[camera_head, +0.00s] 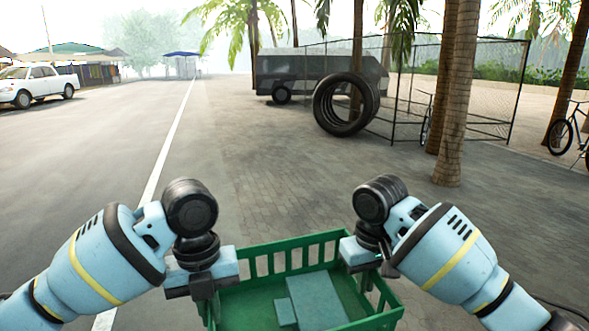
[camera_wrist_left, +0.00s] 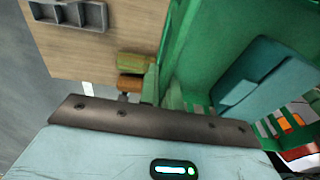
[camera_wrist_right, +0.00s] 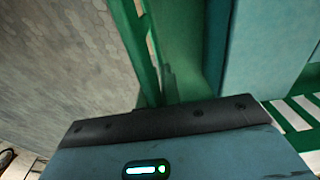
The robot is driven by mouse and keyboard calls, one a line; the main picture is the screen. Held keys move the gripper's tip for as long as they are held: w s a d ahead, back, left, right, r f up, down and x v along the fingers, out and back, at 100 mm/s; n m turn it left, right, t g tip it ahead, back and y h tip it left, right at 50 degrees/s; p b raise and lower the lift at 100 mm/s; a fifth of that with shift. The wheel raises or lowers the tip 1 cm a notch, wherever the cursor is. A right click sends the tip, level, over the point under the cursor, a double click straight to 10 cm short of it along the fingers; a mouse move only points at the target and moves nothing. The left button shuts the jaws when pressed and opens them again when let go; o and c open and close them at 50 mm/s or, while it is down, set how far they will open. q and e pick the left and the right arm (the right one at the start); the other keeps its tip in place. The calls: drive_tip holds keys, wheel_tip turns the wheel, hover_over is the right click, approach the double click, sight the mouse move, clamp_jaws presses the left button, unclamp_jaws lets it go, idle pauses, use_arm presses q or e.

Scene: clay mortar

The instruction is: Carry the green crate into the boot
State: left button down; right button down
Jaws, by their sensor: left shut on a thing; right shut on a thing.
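The green crate (camera_head: 270,262) is at the bottom centre of the head view, between my two arms. A large teal box and a smaller one (camera_head: 316,300) lie inside it. My left gripper (camera_head: 205,285) is shut on the crate's left side, and my right gripper (camera_head: 375,262) is shut on its right side. The crate's green wall also shows in the left wrist view (camera_wrist_left: 205,50) and the right wrist view (camera_wrist_right: 133,45). The crate's near edge is cut off in the head view. I see no open boot in any view.
A wooden surface (camera_wrist_left: 120,35) with a grey compartment tray (camera_wrist_left: 68,14) shows in the left wrist view. A white pickup (camera_head: 38,84) stands far left. Tyres (camera_head: 343,104), a dark van (camera_head: 300,72), a wire fence and palm trunks (camera_head: 456,100) stand ahead. The paving between is clear.

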sight(376, 309)
use_arm(q)
drive_tip(key=shift+w+r, duration=0.15)
drive_tip(key=shift+w, duration=0.3)
use_arm(e)
drive_tip(key=shift+w+r, duration=0.15)
drive_tip(key=shift+w, duration=0.3)
use_arm(q)
drive_tip(key=shift+w, duration=0.15)
use_arm(e)
drive_tip(key=shift+w, duration=0.15)
